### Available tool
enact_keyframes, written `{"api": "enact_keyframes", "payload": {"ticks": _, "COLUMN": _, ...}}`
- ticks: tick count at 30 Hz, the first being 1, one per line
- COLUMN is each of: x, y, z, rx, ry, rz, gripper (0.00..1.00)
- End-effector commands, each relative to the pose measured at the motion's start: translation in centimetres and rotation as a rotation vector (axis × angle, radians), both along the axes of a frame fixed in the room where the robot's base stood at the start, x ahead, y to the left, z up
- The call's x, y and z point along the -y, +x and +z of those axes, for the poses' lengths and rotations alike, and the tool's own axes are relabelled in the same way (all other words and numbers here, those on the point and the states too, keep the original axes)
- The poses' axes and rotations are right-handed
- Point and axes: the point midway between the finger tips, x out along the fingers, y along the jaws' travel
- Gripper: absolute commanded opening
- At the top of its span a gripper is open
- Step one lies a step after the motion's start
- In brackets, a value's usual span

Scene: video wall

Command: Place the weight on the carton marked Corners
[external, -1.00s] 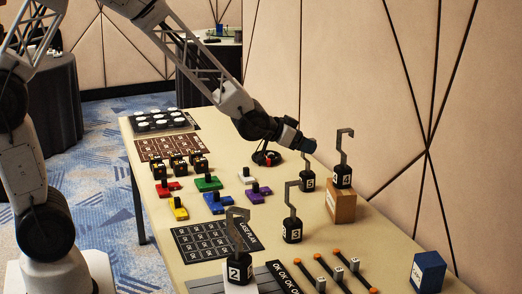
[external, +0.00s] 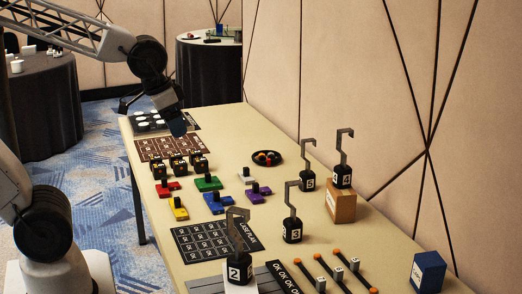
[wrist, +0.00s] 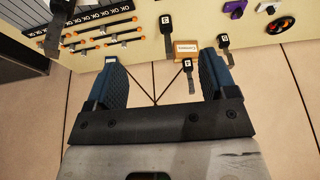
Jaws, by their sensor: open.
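The brown carton (external: 341,206) stands on the table's right side; its label reads Corners in the wrist view (wrist: 186,45). Black weight 4 (external: 342,180), with a grey hook, stands upright on this carton. Similar hooked weights 5 (external: 307,181) and 3 (external: 292,231) stand on the table nearby. Weight 2 (external: 240,268) stands on a white block at the front.
A blue carton (external: 428,272) stands at the front right. Coloured blocks with black knobs (external: 208,183) fill the middle. A tray of white discs (external: 150,121) is at the far left and a round dish (external: 267,158) is at the back. The wall (external: 400,100) borders the right side.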

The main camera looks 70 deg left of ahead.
Motion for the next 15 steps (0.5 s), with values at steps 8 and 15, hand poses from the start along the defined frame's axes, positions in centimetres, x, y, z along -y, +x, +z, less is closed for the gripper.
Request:
{"api": "enact_keyframes", "payload": {"ticks": 8, "x": 0.9, "y": -6.2, "z": 0.3, "rx": -0.104, "ry": -0.019, "rz": -0.022, "gripper": 0.78}}
{"api": "enact_keyframes", "payload": {"ticks": 15, "x": 1.0, "y": -6.7, "z": 0.2, "rx": -0.115, "ry": -0.022, "rz": -0.025, "gripper": 0.78}}
